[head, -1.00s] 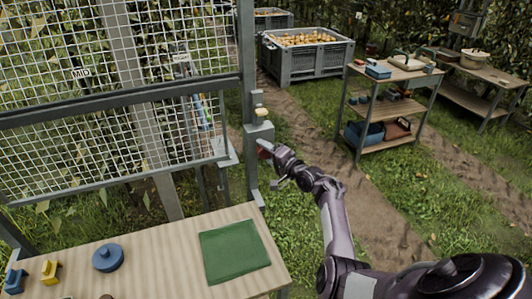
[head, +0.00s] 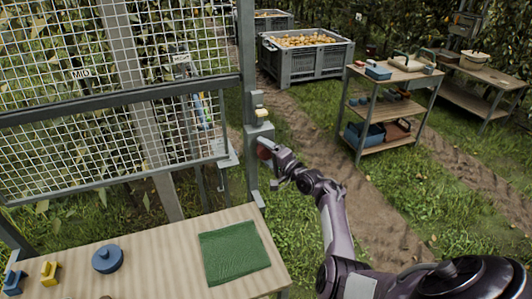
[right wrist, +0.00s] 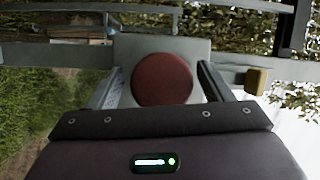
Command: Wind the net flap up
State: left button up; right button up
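The net flap (head: 100,150) is a white wire grid in a grey frame at the left of the head view, with a MID label on it. A grey box (head: 258,132) sits on the post at its right edge. A round red knob (right wrist: 163,79) faces me on the box; it also shows in the head view (head: 264,153), partly hidden by my gripper. My right gripper (head: 272,153) is at the knob. In the right wrist view its fingers (right wrist: 160,88) are spread on either side of the knob, with gaps showing. My left gripper is out of view.
A wooden table (head: 160,245) in front bears a green mat (head: 234,250), a blue round piece (head: 107,258) and small blocks. A shelf cart (head: 395,105) stands right, and a crate of pears (head: 305,62) behind. Grass and a dirt track lie clear between.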

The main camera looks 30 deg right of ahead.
jog(key=shift+s, duration=0.1)
jog(key=s+d+b, duration=0.1)
jog(key=s, duration=0.6)
jog(key=shift+s, duration=0.25)
jog(key=shift+d, duration=0.1)
